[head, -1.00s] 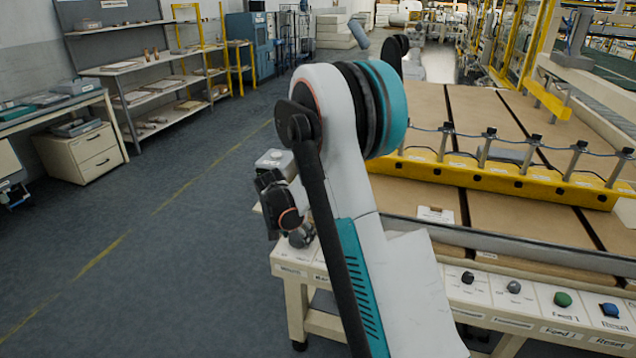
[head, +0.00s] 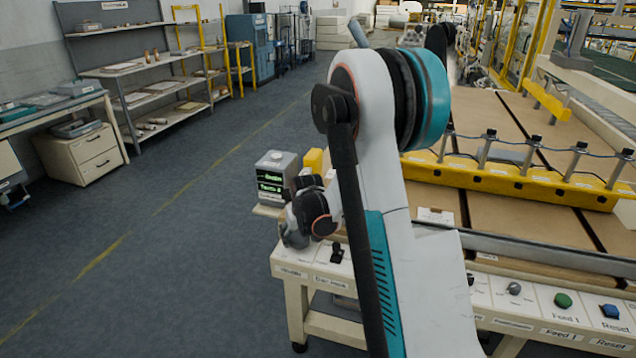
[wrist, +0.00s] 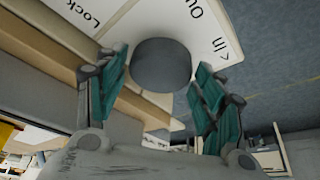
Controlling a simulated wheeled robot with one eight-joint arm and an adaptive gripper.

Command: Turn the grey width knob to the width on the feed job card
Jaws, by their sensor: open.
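In the wrist view the grey knob (wrist: 161,65) is a plain round cylinder on a white panel lettered "Lock", "Out" and "In". My gripper (wrist: 163,72) is open, with one teal-padded finger on each side of the knob. I cannot tell whether either pad touches it. In the head view my gripper (head: 294,232) is low over the left end of the control panel (head: 318,263), and it largely hides the knob there. A small white card (head: 435,216) lies on the brown surface behind the panel; its print is too small to read, and I cannot tell whether it is the feed job card.
A grey box with a green-lit display (head: 274,178) stands just behind my gripper. A black knob (head: 337,252) is close on its right. Further right are another grey knob (head: 514,288), a green button (head: 563,300) and a blue one (head: 609,310). The floor at left is clear.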

